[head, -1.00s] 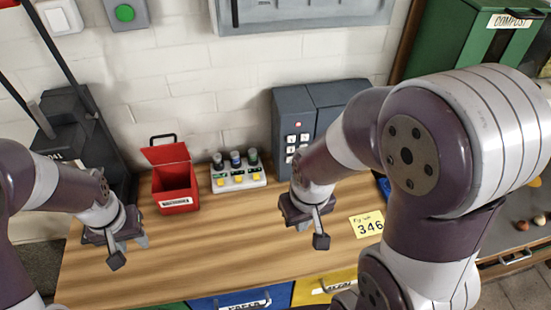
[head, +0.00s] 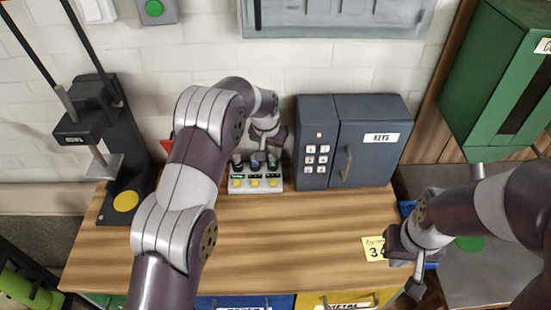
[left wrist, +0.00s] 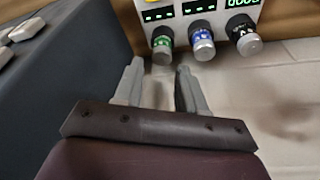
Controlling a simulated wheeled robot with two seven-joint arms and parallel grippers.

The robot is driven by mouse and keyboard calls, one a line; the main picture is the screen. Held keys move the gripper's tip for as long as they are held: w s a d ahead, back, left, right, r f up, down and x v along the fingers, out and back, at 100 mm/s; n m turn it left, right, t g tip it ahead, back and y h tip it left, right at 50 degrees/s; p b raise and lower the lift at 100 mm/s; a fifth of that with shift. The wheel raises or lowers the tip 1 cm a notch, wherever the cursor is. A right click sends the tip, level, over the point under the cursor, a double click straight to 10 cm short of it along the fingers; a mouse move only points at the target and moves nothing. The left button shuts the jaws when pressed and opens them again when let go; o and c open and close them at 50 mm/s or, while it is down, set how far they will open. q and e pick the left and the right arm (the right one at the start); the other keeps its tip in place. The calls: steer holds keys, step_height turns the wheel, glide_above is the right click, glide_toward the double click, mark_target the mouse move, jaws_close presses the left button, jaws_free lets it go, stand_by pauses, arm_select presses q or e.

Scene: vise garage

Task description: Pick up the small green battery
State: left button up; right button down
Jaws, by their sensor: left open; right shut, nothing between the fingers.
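The small green battery (left wrist: 162,42) is a dark cylinder with a green band and grey end, at the left of the row in the left wrist view. It stands in the charger (head: 255,185); the head view shows it at the row's right (head: 272,161). A blue-banded battery (left wrist: 201,42) and a black one (left wrist: 243,36) stand beside it. My left gripper (left wrist: 157,72) is open, its fingertips just short of the green battery, which shows between them. In the head view my left gripper (head: 267,148) is above the battery. My right gripper (head: 413,287) is shut and empty at the right.
A grey key cabinet (head: 370,150) with a keypad stands close right of the charger. A black press (head: 125,150) stands at the left. My left arm hides most of a red box (head: 166,144). The wooden bench (head: 300,235) is clear in the middle.

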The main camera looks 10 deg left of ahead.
mark_target(272, 156)
arm_select(q)
steer(key=p+x, duration=0.1)
steer(key=x, duration=0.3)
steer(key=shift+s+a, duration=0.15)
steer(key=shift+f, duration=0.35)
jaws_close()
steer(key=shift+r, duration=0.15)
